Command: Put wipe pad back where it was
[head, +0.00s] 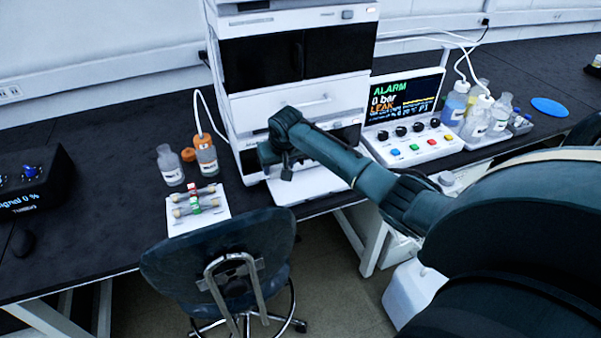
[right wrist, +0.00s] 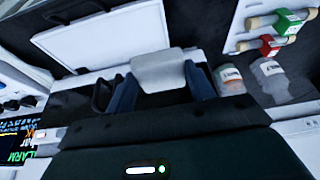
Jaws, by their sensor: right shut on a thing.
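My right gripper (head: 276,162) is in front of the lower part of the white instrument stack, above a white tray. In the right wrist view, my right gripper (right wrist: 160,88) is shut on a pale grey-white pad (right wrist: 158,68), the wipe pad. The pad sticks out beyond the two dark fingers. In the head view I cannot make out the pad behind the gripper and arm. My left gripper is not in view.
The stack (head: 295,95) stands on the dark bench. Left of it are bottles (head: 170,168) and a column holder (head: 198,212). Right are an alarm panel (head: 412,140) and a bottle tray (head: 492,138). A blue disc (head: 549,107) lies far right. A chair (head: 220,255) stands in front.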

